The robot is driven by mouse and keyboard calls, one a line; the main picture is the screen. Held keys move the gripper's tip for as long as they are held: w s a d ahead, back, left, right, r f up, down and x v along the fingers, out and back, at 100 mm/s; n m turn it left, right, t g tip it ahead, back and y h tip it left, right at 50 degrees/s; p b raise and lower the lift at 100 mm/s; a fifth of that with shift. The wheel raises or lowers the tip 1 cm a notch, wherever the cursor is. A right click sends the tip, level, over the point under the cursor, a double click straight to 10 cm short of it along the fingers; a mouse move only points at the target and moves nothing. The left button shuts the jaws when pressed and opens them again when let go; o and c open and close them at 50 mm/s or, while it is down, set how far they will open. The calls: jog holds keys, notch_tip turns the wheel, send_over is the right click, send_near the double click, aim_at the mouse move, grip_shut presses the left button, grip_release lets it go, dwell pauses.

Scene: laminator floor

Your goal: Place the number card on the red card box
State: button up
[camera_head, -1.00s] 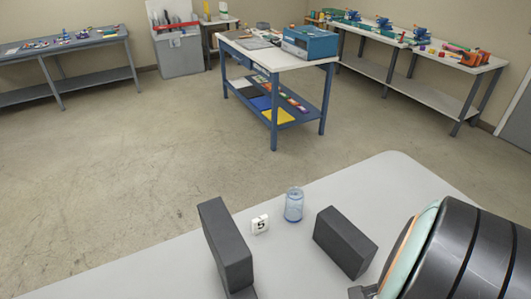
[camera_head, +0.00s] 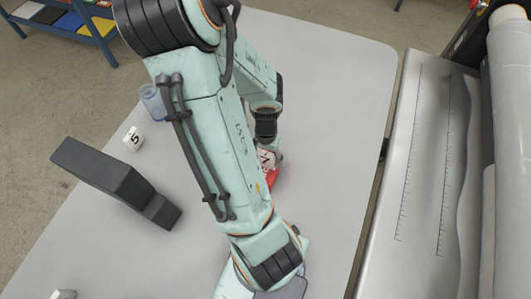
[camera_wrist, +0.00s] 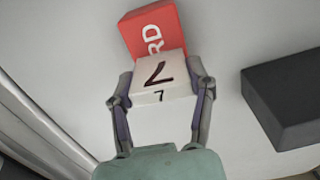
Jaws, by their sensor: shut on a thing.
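The number card is a white block marked 7 (camera_wrist: 154,72), held between the two fingers of my gripper (camera_wrist: 160,92) in the wrist view. The red card box (camera_wrist: 152,25), with white letters partly covered, lies just beyond and partly behind the block. I cannot tell whether the block touches it. In the head view my arm covers much of the scene. The white block (camera_head: 267,158) and part of the red card box (camera_head: 272,179) show beside the arm, close together above the grey table.
A white block marked 5 (camera_head: 134,139) and a blue clear container (camera_head: 153,101) stand left of my arm. A large roller machine (camera_head: 430,160) flanks the table's right side.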

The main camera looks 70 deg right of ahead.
aim_at(266, 155)
jog(key=o, duration=1.1)
notch_tip(266, 155, up, 12)
jog(key=w+a+r+n+y, duration=0.1)
jog(key=w+a+r+n, duration=0.1)
jog(key=w+a+n, duration=0.4)
jog(key=w+a+r+n, duration=0.1)
jog(key=a+r+n, duration=0.1)
jog(key=a+n, duration=0.45)
jog(key=s+a+n, duration=0.1)
jog(key=a+n, duration=0.1)
jog(key=a, duration=0.1)
jog(key=s+a+n, duration=0.1)
jog(key=a+n, duration=0.1)
jog(key=a, duration=0.2)
jog(key=s+a+r+n, duration=0.1)
jog(key=a+n, duration=0.1)
jog(key=a, duration=0.1)
jog(key=shift+s+a+n, duration=0.2)
jog(key=shift+a+n, duration=0.15)
